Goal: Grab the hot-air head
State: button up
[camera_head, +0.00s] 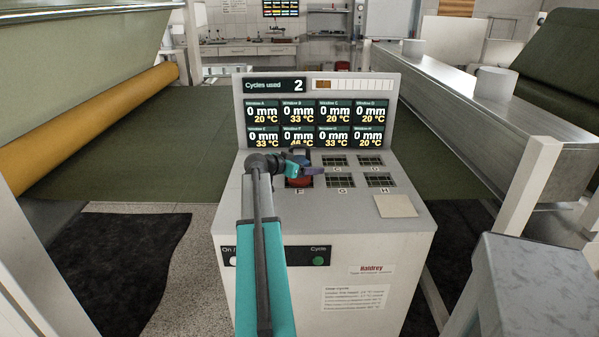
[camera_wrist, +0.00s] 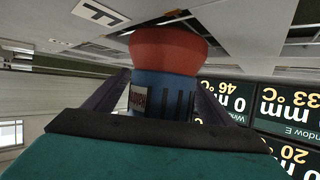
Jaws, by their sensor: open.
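The hot-air head stands on window F of the console's sloped top; its red end (camera_head: 299,182) and dark blue body show partly behind my gripper in the head view. In the wrist view, which is upside down, the blue body (camera_wrist: 160,90) with a small label and dark slots fills the middle, and its wider red end (camera_wrist: 168,48) meets the panel. My gripper (camera_head: 305,170) is open, with one dark finger on each side of the blue body. Contact between the fingers and the body cannot be told. My forearm hides part of the console's left side.
The console (camera_head: 400,250) has a display board (camera_head: 315,110); window F reads 46 °C, the highest. Other gridded windows (camera_head: 372,160) lie right of the head, with a beige square pad (camera_head: 396,205) near the front right corner. A grey stool-like block (camera_head: 530,270) stands at right.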

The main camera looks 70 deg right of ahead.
aim_at(306, 156)
grip_shut()
jog(key=shift+r, duration=0.1)
dwell(0.4)
jog(key=shift+w+r, duration=0.1)
jog(key=shift+d+r+b, duration=0.1)
jog(key=shift+r+b, duration=0.35)
jog(key=shift+r, duration=1.25)
jog(key=shift+s+a+r+b, duration=0.3)
jog(key=shift+s+a, duration=0.75)
jog(key=shift+a, duration=1.45)
jog(key=shift+s+a+r+b, duration=0.15)
jog(key=shift+s+a+b, duration=0.6)
jog(key=shift+a, duration=1.7)
jog(key=shift+s+a+r+b, duration=0.1)
jog(key=shift+s+a+r, duration=0.15)
jog(key=shift+s+a, duration=1.7)
jog(key=shift+w+a, duration=0.5)
jog(key=shift+w, duration=0.05)
